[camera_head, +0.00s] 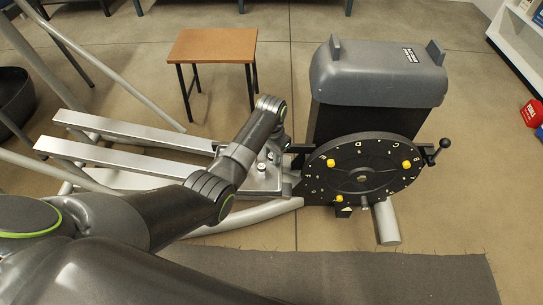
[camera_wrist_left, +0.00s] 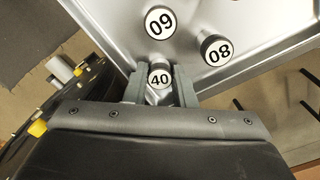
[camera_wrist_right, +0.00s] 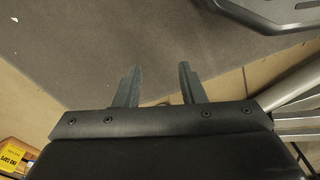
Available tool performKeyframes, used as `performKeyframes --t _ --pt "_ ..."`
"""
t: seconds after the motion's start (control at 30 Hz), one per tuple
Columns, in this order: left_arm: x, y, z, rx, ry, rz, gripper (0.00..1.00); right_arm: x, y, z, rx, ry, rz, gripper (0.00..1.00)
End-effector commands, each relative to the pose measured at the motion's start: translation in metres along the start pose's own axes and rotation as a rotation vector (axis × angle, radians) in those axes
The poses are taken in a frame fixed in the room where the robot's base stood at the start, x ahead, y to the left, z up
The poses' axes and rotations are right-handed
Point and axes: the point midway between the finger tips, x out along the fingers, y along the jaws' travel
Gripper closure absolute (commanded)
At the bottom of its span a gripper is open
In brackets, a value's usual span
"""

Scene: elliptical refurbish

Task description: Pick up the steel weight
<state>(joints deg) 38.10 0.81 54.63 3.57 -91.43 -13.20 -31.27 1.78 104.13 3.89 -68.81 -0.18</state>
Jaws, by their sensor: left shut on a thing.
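The steel weight marked 40 (camera_wrist_left: 159,78) is a small round metal piece with a white label. In the left wrist view it sits between the two fingers of my left gripper (camera_wrist_left: 159,88), which is shut on it. It is over or on the metal tray (camera_wrist_left: 270,25); I cannot tell whether it touches. Two similar weights, marked 60 or 09 (camera_wrist_left: 160,22) and 80 or 08 (camera_wrist_left: 215,50), stand on the tray just beyond. In the head view my left arm reaches over the tray and hides part of the gripper. My right gripper (camera_wrist_right: 155,88) is open and empty above the dark mat.
The elliptical machine (camera_head: 378,75) stands right of the tray, with a black lettered disc (camera_head: 362,180) carrying yellow knobs. A wooden stool (camera_head: 213,45) stands behind. A dark mat (camera_head: 400,275) lies in front. A white shelf (camera_head: 520,40) is at the far right.

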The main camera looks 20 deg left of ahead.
Motion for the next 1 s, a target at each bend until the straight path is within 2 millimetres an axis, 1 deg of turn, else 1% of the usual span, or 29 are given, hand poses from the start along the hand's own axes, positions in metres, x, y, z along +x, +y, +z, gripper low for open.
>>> performKeyframes --t 0.27,0.37,0.57,0.8,1.0 --pt "-0.008 0.000 -0.001 0.000 0.002 -0.001 1.00 0.001 0.001 0.000 0.000 0.009 0.003 0.64" --pt "-0.015 0.000 -0.001 0.000 0.002 -0.001 1.00 0.013 0.003 0.000 -0.004 0.004 0.008 0.64" --pt "-0.038 0.000 -0.001 0.000 0.003 -0.001 1.00 0.030 0.008 0.007 -0.010 0.002 0.020 0.64" --pt "-0.073 -0.001 -0.001 0.000 0.003 -0.001 1.00 0.054 0.016 0.019 -0.022 0.003 0.039 0.64" --pt "-0.093 0.000 -0.001 -0.001 0.001 0.000 1.00 0.067 0.021 0.027 -0.030 0.005 0.049 0.64"
